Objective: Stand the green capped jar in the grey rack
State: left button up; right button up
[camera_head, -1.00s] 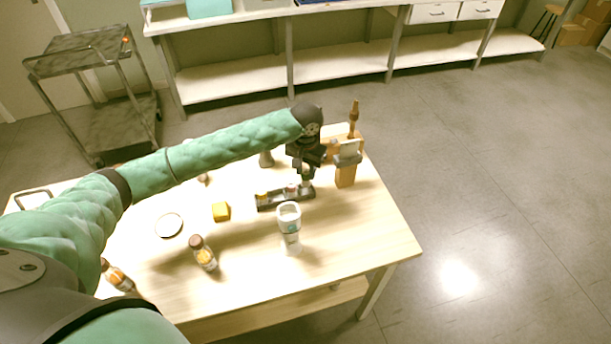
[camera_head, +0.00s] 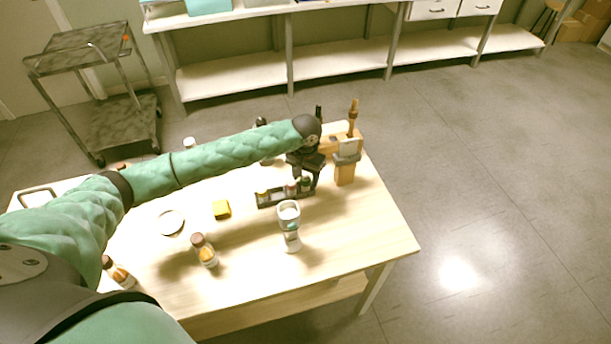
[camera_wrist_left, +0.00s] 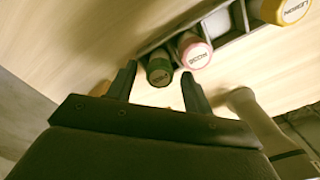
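The green capped jar (camera_wrist_left: 159,71) stands in the end compartment of the grey rack (camera_wrist_left: 234,18) in the left wrist view. My left gripper (camera_wrist_left: 158,76) is open, with one finger on each side of this jar and a gap on both sides. There the green cap is mostly hidden by the gripper. My right gripper is not in view.
The front right table is clear.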

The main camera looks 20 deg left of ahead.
aim_at(306, 179)
pick_arm(q)
jog(key=shift+r, duration=0.25)
notch_tip(306, 179, up, 4)
jog(key=shift+f+b, duration=0.2)
jog(key=shift+b, duration=0.85)
notch_tip(306, 179, up, 8)
jog(key=b, duration=0.2)
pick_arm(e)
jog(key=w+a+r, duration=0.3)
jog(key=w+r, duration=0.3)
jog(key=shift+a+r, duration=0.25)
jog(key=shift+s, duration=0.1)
